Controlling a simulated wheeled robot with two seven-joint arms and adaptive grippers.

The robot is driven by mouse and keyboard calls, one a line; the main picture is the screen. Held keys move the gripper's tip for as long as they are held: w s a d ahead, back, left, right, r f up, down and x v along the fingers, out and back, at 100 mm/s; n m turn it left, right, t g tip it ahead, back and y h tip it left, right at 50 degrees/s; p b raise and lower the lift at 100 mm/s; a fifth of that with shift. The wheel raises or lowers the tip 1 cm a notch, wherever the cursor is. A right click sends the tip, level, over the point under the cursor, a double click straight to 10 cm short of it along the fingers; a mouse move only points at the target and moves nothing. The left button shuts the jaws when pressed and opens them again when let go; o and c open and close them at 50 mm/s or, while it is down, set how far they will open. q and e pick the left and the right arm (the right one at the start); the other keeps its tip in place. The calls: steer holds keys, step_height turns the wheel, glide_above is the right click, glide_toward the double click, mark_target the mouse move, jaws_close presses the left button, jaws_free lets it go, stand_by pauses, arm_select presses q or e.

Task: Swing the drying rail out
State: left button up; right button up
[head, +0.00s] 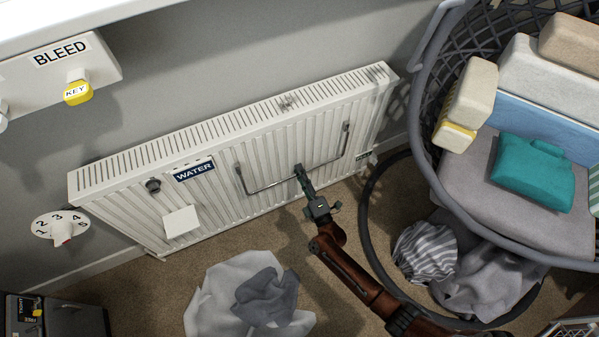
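The drying rail (271,185) is a thin grey U-shaped bar on the front of the white ribbed radiator (220,207). Its two side arms meet the panel at dark brackets, and its long bar runs across the lower front. My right gripper (299,172) reaches up from the lower right, and its narrow dark fingers are shut on the rail near the middle of the long bar. The fingers hide a short piece of the bar. How far the rail stands off the panel is hard to tell. My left gripper is not in view.
A pale cloth heap (218,296) lies on the carpet. A numbered dial (50,226), a BLEED box (35,85) and a dark box (75,318) are at left.

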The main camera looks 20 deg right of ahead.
jaws_close()
stand_by(0.3)
stand_by(0.5)
